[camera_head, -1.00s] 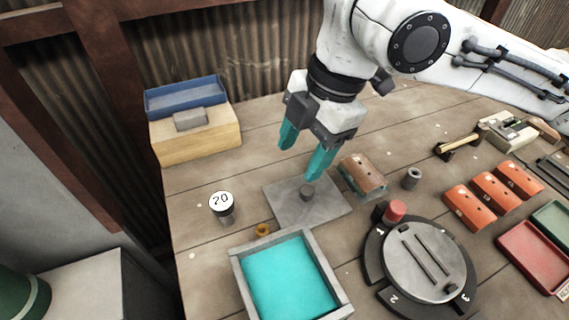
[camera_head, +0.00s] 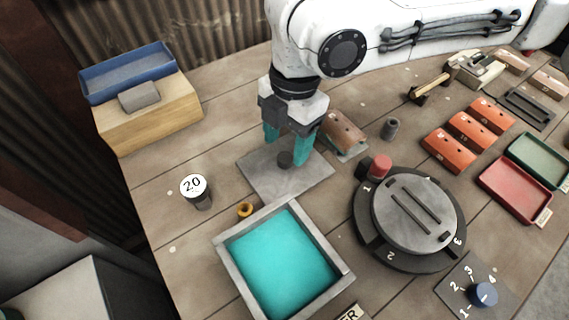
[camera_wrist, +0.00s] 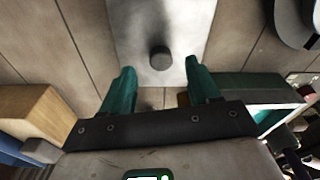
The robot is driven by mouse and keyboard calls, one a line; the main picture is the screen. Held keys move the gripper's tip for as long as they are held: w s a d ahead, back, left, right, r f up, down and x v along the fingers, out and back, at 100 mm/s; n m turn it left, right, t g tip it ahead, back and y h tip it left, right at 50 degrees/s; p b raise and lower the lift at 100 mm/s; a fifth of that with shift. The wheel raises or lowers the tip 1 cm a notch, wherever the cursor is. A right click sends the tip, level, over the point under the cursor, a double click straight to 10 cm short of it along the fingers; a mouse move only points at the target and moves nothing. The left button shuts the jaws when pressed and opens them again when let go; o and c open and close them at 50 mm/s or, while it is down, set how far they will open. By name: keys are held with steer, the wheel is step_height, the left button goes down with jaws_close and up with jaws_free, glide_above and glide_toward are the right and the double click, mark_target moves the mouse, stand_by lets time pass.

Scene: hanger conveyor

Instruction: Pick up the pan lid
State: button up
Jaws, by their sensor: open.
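The pan lid (camera_head: 262,178) is a flat grey square plate with a short dark round knob (camera_head: 285,159) at its middle. It lies flat on the wooden table behind the square pan of teal liquid (camera_head: 278,262). My gripper (camera_head: 286,150) is open and points down over the lid, its two teal fingers spread on either side of the knob. In the wrist view the knob (camera_wrist: 160,58) is just beyond the fingertips and midway between them. I see no contact, and the exact height above the lid is hard to tell.
A brown block on a stand (camera_head: 343,131) stands close right of the lid. A round dial device with a red cap (camera_head: 410,210) is farther right. A black weight marked 20 (camera_head: 196,191) and a small brass piece (camera_head: 245,210) are to the left. A wooden box (camera_head: 150,115) is back left.

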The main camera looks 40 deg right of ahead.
mark_target(285, 163)
steer(key=shift+s+a+f, duration=0.1)
steer(key=shift+a+f, duration=0.1)
steer(key=shift+f, duration=1.25)
steer(key=shift+c, duration=0.2)
steer(key=c, duration=1)
